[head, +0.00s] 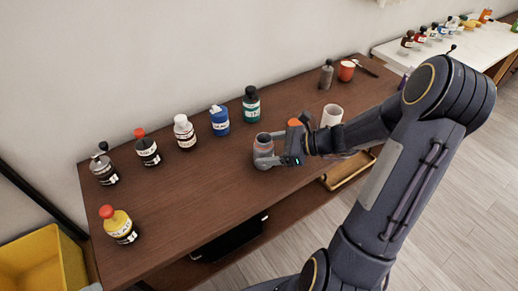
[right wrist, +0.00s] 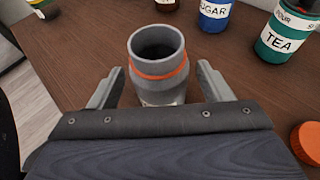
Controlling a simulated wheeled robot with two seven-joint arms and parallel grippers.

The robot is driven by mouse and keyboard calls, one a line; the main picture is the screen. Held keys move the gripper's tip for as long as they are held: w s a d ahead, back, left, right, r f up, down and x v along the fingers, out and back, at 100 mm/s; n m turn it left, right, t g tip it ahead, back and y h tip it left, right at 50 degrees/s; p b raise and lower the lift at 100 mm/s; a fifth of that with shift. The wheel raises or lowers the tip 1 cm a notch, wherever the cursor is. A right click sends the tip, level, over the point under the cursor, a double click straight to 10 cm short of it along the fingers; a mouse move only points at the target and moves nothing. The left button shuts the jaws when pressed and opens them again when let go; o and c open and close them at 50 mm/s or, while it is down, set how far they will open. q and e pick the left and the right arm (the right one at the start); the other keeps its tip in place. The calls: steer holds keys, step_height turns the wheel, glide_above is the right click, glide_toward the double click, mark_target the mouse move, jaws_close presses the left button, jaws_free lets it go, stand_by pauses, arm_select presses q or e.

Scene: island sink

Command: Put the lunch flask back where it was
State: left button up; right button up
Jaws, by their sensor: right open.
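The lunch flask (head: 263,148) is a grey, open-topped cylinder with an orange band, standing upright on the dark brown table. It also shows in the right wrist view (right wrist: 158,62), with no lid on its mouth. My right gripper (head: 275,151) is open at the flask, with one finger on each side of it in the right wrist view (right wrist: 158,88). Gaps show between the fingers and the flask there. An orange lid (right wrist: 308,142) lies on the table to the right of the gripper in that view. My left gripper is not in view.
A green tea jar (head: 251,105), a blue sugar jar (head: 219,121) and several bottles stand along the back and left. A white cup (head: 331,115), a red cup (head: 346,70) and a grey bottle (head: 326,75) stand at the right. The table's middle left is clear.

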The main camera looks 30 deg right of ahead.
steer(key=v, duration=0.7)
steer(key=shift+s+d+r, duration=0.15)
steer(key=shift+s+d, duration=0.1)
steer(key=shift+d, duration=0.05)
steer(key=s+a+r+n+g+h, duration=0.1)
steer(key=s+a+r+n+h, duration=0.1)
steer(key=s+a+n, duration=0.5)
steer(key=s+a+r+n+g+h, duration=0.2)
steer(key=s+a+n, duration=0.5)
steer(key=n, duration=1)
steer(key=shift+s+r+n+h, duration=0.3)
steer(key=shift+s+r+h, duration=0.4)
steer(key=shift+s+h, duration=0.4)
steer(key=shift+w, duration=0.1)
step_height(320, 180, up, 4)
steer(key=p, duration=0.4)
steer(key=shift+f, duration=0.1)
